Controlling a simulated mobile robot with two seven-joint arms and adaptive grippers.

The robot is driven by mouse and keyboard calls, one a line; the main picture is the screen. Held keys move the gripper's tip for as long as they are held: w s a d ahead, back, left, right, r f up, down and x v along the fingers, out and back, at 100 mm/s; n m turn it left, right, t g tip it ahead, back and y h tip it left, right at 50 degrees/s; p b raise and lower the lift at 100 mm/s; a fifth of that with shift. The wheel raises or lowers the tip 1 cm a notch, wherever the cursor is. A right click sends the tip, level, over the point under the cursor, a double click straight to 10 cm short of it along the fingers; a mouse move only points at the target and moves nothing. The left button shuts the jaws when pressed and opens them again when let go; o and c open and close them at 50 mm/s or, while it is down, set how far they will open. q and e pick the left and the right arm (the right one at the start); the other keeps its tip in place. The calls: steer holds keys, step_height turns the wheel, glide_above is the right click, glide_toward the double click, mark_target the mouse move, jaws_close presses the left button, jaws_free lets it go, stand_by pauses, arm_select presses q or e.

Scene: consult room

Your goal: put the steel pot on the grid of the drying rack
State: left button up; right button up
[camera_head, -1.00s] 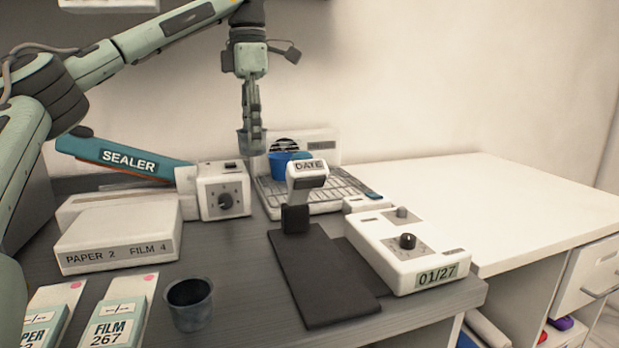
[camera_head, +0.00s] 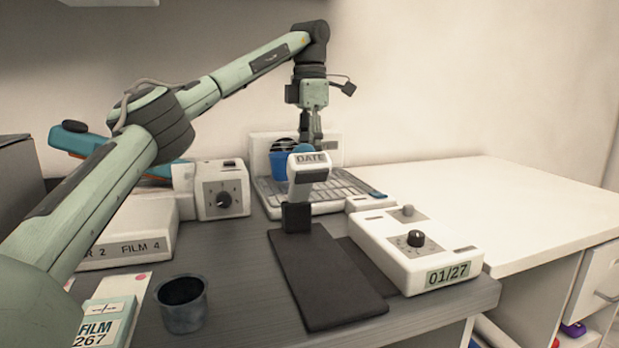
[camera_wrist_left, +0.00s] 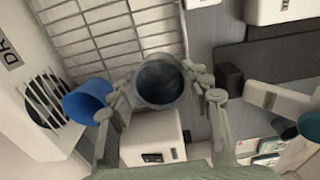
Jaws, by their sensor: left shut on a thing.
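My left gripper (camera_head: 312,138) is shut on the steel pot (camera_wrist_left: 160,82), a grey round cup seen from above between the fingers in the left wrist view. In the head view the pot is hidden behind the date stamp's head. The drying rack has a pale tray with a wire grid (camera_head: 340,190) and a fan panel at its back; the grid also shows in the left wrist view (camera_wrist_left: 110,32). The pot overlaps the grid's edge in that view; I cannot tell its height above it. My right gripper is not in view.
A blue pot (camera_head: 281,164) stands at the rack's fan side, left of my gripper. The date stamp (camera_head: 308,175) stands in front of the rack. A dark blue-grey pot (camera_head: 181,304) stands at the counter's front. A white dial box (camera_head: 222,190) is left of the rack.

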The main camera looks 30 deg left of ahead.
arm_select(q)
step_height(320, 180, down, 4)
steer(key=shift+a+b, duration=0.1)
steer(key=shift+b, duration=0.2)
steer(key=shift+r, duration=0.1)
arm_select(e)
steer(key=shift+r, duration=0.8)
arm_select(q)
steer(key=o, duration=1.2)
steer(key=shift+c, duration=0.2)
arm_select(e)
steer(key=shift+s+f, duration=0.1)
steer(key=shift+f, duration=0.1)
